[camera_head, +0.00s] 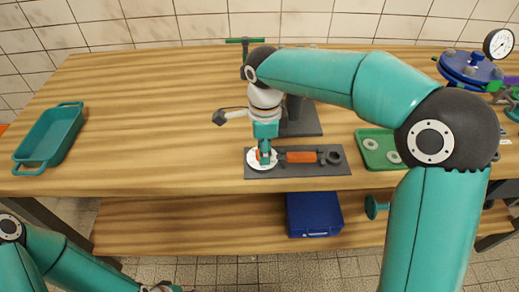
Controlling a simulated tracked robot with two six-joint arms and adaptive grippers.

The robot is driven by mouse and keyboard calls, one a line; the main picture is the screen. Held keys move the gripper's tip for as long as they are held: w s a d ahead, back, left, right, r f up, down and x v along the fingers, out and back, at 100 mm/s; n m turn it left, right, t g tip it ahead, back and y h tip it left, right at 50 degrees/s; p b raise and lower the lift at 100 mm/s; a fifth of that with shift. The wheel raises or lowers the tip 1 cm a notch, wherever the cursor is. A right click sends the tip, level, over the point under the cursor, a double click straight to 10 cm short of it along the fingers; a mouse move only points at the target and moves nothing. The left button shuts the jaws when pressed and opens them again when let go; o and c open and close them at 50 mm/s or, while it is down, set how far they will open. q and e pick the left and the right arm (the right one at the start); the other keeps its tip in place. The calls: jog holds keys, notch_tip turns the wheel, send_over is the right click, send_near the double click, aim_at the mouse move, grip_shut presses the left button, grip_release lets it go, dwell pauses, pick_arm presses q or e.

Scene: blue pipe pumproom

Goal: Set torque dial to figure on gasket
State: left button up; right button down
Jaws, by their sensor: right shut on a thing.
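The torque dial shows as a white disc (254,164) at the left end of a dark grey plate (315,171) on the workbench. My right gripper (264,158) points down over the disc and is shut on a small orange part at its middle, which I take as the dial's knob. The gripper covers part of the disc, and its marks are too small to read. Pale grey rings, perhaps gaskets (371,144), lie in a green tray (379,166) to the right; no figure can be read on them.
An orange handle (301,157) lies along the plate beside the dial. A dark stand (303,122) rises behind it. A teal tray (50,137) sits far left, and a blue flanged part with a gauge (498,43) at back right. A blue box (314,214) is on the lower shelf.

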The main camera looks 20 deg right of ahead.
jog(key=shift+m, duration=1.2)
jog(key=c, duration=0.7)
grip_release()
jog(key=shift+c, duration=0.2)
notch_tip(320, 180, up, 12)
jog(key=shift+a, duration=0.1)
